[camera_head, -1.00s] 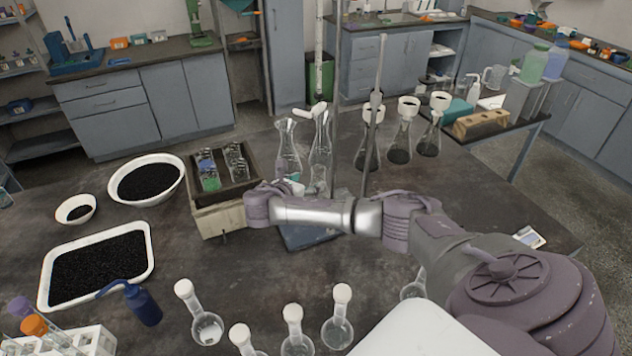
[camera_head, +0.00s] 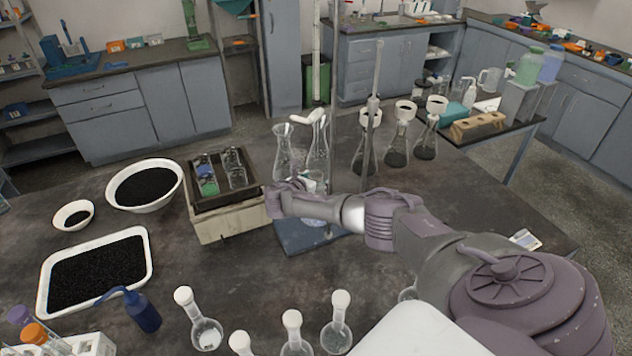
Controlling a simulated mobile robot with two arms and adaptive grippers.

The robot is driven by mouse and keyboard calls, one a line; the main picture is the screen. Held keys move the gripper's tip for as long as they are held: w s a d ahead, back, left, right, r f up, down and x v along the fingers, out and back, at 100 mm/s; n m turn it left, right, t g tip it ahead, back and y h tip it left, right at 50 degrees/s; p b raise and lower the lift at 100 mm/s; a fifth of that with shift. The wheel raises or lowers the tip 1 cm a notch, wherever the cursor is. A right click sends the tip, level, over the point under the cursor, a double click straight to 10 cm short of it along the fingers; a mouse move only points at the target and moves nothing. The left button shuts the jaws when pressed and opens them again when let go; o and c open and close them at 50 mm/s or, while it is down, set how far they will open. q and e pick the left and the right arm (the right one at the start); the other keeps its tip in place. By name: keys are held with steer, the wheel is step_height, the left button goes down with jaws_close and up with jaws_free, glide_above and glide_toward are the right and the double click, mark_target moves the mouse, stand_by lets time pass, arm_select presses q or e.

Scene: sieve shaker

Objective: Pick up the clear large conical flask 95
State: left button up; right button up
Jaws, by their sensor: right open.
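Two tall clear glass vessels stand side by side near the middle of the table in the head view, a left one (camera_head: 283,150) and a right one (camera_head: 318,140). No label is readable, so I cannot tell which is the large conical flask 95. Three conical flasks (camera_head: 397,152) with white funnels and dark contents stand to their right. My right gripper (camera_head: 311,183) is open just in front of the two clear vessels, mostly hidden behind its own wrist. The vessels' lower parts are partly covered by it. My left gripper is out of view.
A wooden box (camera_head: 228,224) with small glassware stands left of my right wrist. A stand with a blue base (camera_head: 303,240) and upright rods is close by. Several white-capped round flasks (camera_head: 207,332) line the front. Bowls and a tray (camera_head: 150,275) of black grains lie left.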

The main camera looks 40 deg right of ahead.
jaws_close()
steer(key=shift+r, duration=0.15)
stand_by(0.5)
